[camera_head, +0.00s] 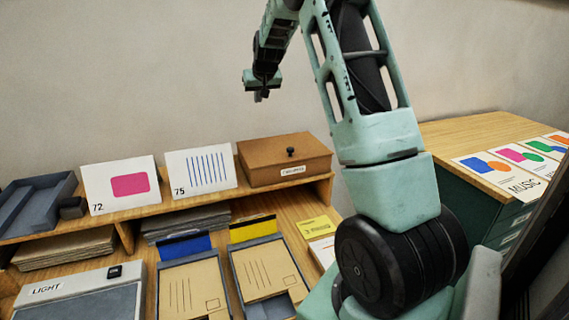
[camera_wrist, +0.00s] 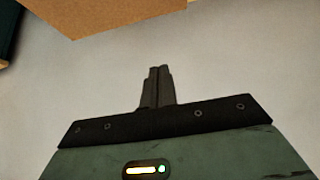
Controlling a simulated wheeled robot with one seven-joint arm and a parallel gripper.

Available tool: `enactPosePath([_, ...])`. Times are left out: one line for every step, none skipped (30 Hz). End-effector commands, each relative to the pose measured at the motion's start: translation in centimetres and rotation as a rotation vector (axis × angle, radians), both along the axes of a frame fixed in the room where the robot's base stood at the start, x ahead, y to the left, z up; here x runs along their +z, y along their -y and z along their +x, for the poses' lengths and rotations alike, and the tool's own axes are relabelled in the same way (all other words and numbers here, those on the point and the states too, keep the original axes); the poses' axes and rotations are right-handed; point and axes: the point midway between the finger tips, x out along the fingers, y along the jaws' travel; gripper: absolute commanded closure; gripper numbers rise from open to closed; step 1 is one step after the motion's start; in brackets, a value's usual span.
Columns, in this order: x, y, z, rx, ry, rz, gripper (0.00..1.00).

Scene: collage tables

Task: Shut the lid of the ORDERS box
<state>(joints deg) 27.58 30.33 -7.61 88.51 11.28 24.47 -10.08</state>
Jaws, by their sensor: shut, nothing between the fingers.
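A brown wooden box (camera_head: 284,160) with a black knob on its lid stands at the right end of the raised shelf in the head view. A small white label (camera_head: 293,171) is on its front; its lettering is too small to read surely. The lid looks down flat on the box. My gripper (camera_head: 261,98) is in the air above and a little left of the box, apart from it. In the wrist view my gripper (camera_wrist: 160,68) has its fingers together with nothing between them. A brown surface (camera_wrist: 125,14) shows at the top there; I cannot tell whether it is the box.
Cards marked 72 (camera_head: 121,185) and 75 (camera_head: 200,170) stand left of the box on the shelf (camera_head: 160,209). A dark tray (camera_head: 35,205) is at the far left. Envelope trays and a LIGHT box (camera_head: 80,295) are below. A dark green cabinet (camera_head: 465,210) with cards stands right.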

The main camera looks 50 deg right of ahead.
Motion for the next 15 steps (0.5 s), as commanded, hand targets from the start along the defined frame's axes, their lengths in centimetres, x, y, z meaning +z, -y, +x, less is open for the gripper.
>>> enactPosePath([-0.02,-0.05,-0.07,0.000,0.000,0.000,1.00])
enactPosePath([0.00,-0.07,-0.10,0.000,0.000,0.000,1.00])
enactPosePath([0.01,-0.08,-0.11,0.000,0.000,0.000,1.00])
enactPosePath([0.02,-0.08,-0.11,0.000,0.000,0.000,1.00])
enactPosePath([0.03,-0.08,-0.11,0.000,0.000,0.000,1.00])
enactPosePath([0.03,-0.06,-0.11,0.000,0.000,0.000,1.00])
enactPosePath([0.03,-0.06,-0.11,0.000,0.000,0.000,1.00])
enactPosePath([0.03,-0.07,-0.10,0.000,0.000,0.000,1.00])
enactPosePath([0.03,-0.07,-0.10,0.000,0.000,0.000,1.00])
enactPosePath([0.05,-0.07,-0.10,0.000,0.000,0.000,1.00])
enactPosePath([0.10,-0.07,-0.09,0.000,0.000,0.000,1.00])
enactPosePath([0.22,-0.07,-0.09,0.000,0.000,0.000,1.00])
enactPosePath([0.34,-0.07,-0.09,0.000,0.001,-0.001,1.00])
enactPosePath([0.49,-0.07,-0.09,0.000,0.001,-0.001,1.00])
enactPosePath([0.75,-0.06,-0.08,0.000,0.001,-0.001,1.00])
